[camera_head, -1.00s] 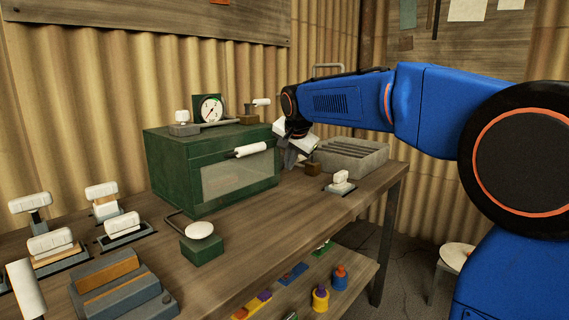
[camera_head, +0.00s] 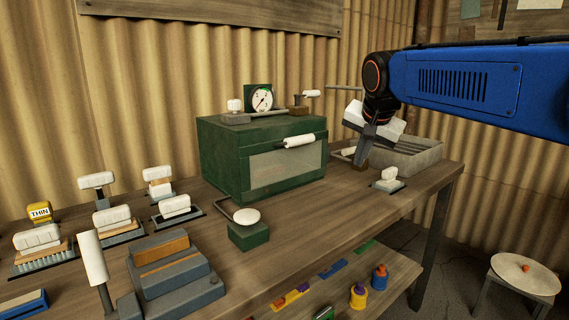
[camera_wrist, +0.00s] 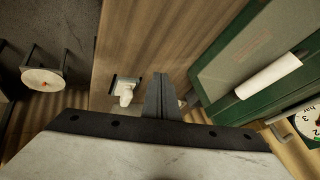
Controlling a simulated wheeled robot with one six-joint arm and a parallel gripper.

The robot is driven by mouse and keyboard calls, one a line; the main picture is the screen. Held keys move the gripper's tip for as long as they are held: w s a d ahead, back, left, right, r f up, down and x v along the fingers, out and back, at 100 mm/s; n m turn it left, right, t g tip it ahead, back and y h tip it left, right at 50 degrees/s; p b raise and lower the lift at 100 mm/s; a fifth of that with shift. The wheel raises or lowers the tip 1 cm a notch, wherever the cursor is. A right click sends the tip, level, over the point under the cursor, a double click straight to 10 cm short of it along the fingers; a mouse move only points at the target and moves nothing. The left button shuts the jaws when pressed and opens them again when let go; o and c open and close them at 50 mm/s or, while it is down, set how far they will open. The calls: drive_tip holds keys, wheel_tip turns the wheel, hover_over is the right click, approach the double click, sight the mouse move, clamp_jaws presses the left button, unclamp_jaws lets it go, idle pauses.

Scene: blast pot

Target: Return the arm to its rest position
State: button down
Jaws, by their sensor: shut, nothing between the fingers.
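My blue arm reaches in from the right in the head view. My gripper (camera_head: 362,160) points down and hangs over the bench's right part, between the green cabinet and the grey tray. In the wrist view my gripper (camera_wrist: 161,78) has its fingers together, with nothing between them. The green cabinet (camera_head: 222,165) has a white-handled glass front, which looks closed. A dial gauge (camera_head: 262,99) stands on its top. A small white-topped switch (camera_head: 389,181) sits on the bench just right of my gripper, and also shows in the wrist view (camera_wrist: 124,92).
The grey slotted tray (camera_head: 418,160) lies behind my gripper. A white knob on a green block (camera_head: 248,232) stands before the cabinet. Several white-handled tools (camera_head: 115,218) fill the bench's left. A round stool (camera_head: 524,274) stands at right. The bench's front middle (camera_head: 320,222) is clear.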

drive_tip(key=s+d+f+n+g, duration=0.1)
drive_tip(key=s+d+f+n, duration=0.2)
drive_tip(key=s+f, duration=0.9)
drive_tip(key=s+d+f+n+g, duration=0.1)
drive_tip(key=s+f+n, duration=0.3)
drive_tip(key=s+f, duration=0.9)
drive_tip(key=s+d, duration=0.1)
drive_tip(key=s, duration=0.5)
drive_tip(key=shift+d+f+n, duration=0.25)
drive_tip(key=shift+d+n, duration=0.05)
drive_tip(key=shift+d, duration=0.1)
drive_tip(key=shift+s, duration=0.1)
